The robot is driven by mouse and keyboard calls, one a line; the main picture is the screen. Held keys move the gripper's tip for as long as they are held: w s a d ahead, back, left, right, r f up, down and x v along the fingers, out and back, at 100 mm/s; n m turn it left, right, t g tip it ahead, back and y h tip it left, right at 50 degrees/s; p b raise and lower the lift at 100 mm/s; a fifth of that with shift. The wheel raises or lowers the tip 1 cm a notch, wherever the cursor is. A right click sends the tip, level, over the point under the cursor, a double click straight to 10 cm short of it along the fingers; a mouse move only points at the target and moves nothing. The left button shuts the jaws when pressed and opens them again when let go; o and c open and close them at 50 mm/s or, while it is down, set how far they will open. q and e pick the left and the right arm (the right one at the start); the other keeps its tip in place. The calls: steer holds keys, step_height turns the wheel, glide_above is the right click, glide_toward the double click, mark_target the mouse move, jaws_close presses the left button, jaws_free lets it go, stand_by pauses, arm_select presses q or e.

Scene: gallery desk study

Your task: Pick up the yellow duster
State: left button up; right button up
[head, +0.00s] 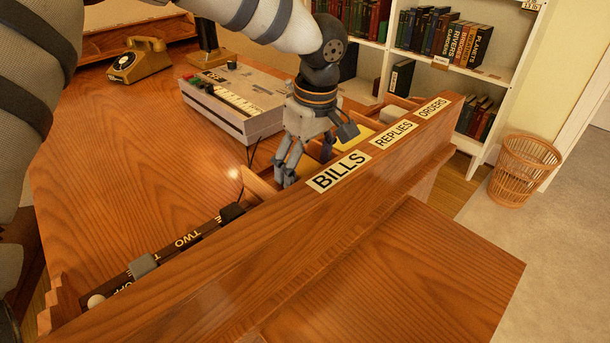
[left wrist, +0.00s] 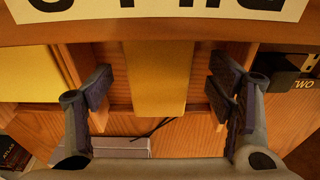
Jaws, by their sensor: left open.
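My left gripper (head: 285,177) is over the compartment behind the BILLS label (head: 338,172) on the desk's rack, its fingers pointing down. It is open. In the left wrist view, a flat dull-yellow strip (left wrist: 158,75) lies between the spread fingers, with a gap on both sides. A brighter yellow piece (left wrist: 25,75) lies in the neighbouring compartment at the left; yellow also shows behind the REPLIES label (head: 356,137) in the head view. I cannot tell for certain which yellow piece is the duster. My right gripper is not in view.
A grey keyed machine (head: 238,100) stands just behind the rack, with a gold telephone (head: 140,60) farther left. Dark TWO-labelled pieces (head: 185,240) lie along the rack's left part. A wicker basket (head: 523,170) stands on the floor. The desktop's left middle is clear.

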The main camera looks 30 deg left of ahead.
mark_target(301, 163)
arm_select(q)
steer(key=shift+w+a+f, duration=0.1)
steer(key=shift+a+f, duration=0.1)
steer(key=shift+f, duration=0.85)
steer(key=c, duration=1.3)
steer(key=shift+r, duration=0.1)
steer(key=shift+w+a+r, duration=0.15)
steer(key=shift+a+r, duration=0.05)
steer(key=shift+r, duration=0.05)
steer(key=r, duration=0.6)
steer(key=shift+w+a+r+b, duration=0.1)
steer(key=shift+a+r+b, duration=0.05)
steer(key=shift+a+b, duration=0.2)
steer(key=shift+w+a+b, duration=0.6)
steer(key=shift+w+a, duration=0.4)
steer(key=shift+a, duration=1.95)
steer(key=shift+w+a+b, duration=0.55)
steer(key=shift+w+a, duration=0.5)
steer(key=shift+a, duration=1.95)
steer(key=shift+w+a+b, duration=0.6)
steer(key=shift+w+a, duration=0.4)
steer(key=shift+a, duration=1.95)
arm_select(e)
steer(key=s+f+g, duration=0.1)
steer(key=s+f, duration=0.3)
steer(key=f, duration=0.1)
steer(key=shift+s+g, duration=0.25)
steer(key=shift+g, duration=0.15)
